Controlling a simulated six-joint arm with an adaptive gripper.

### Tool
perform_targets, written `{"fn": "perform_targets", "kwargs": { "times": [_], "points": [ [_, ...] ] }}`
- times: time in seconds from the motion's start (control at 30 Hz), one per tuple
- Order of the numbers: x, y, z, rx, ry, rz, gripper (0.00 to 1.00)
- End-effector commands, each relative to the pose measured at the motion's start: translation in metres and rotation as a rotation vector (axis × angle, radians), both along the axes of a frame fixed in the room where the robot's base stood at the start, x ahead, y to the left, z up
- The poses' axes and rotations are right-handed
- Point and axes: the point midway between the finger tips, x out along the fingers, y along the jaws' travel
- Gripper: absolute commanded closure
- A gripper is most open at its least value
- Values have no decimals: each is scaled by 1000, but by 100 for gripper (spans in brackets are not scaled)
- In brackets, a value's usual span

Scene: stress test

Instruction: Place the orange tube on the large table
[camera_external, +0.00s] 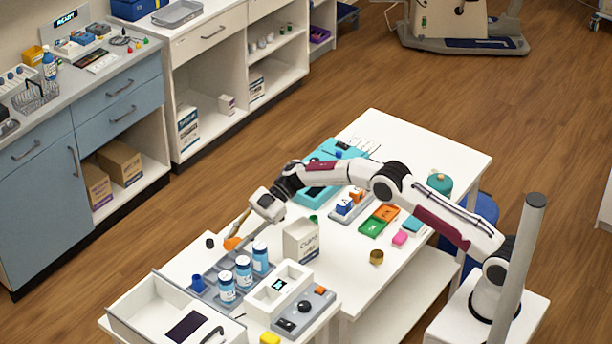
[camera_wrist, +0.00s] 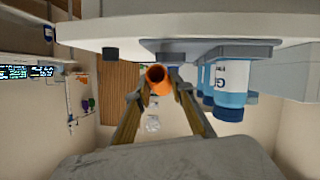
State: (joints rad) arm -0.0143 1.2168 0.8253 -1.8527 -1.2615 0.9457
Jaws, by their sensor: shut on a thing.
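The orange tube (camera_external: 232,243) is at the tip of my gripper (camera_external: 238,234), beside the grey bottle tray on the near white table. In the wrist view the orange tube (camera_wrist: 157,78) shows its open round end between the two fingers of my gripper (camera_wrist: 158,92), which is shut on it. I cannot tell whether the tube touches the tray or table. A large white table (camera_external: 455,165) extends to the back right, under my arm. The task does not make clear which white surface it names.
Blue-and-white bottles (camera_external: 243,272) stand in the grey tray (camera_external: 206,268), right of the tube. A white carton (camera_external: 301,240) stands close by. A dark cap (camera_external: 210,243) lies left of the tube. A white bin (camera_external: 150,311) and control box (camera_external: 303,312) occupy the near end.

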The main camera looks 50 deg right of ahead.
Motion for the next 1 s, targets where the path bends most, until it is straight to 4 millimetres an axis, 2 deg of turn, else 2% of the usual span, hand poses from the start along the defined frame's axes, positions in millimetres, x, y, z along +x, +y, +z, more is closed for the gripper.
{"fn": "perform_targets", "kwargs": {
  "times": [0.1, 0.2, 0.73, 0.77, 0.8, 1.0],
  "points": [
    [0, 0, -13, 0, 0, 0, 95],
    [0, 0, -17, 0, 0, -1, 95],
    [0, 0, -22, 0, 0, -1, 95],
    [0, 0, -22, 0, 0, -1, 70],
    [0, 0, -22, 0, 0, -1, 61],
    [0, 0, -21, 0, 0, -1, 61]
  ]
}}
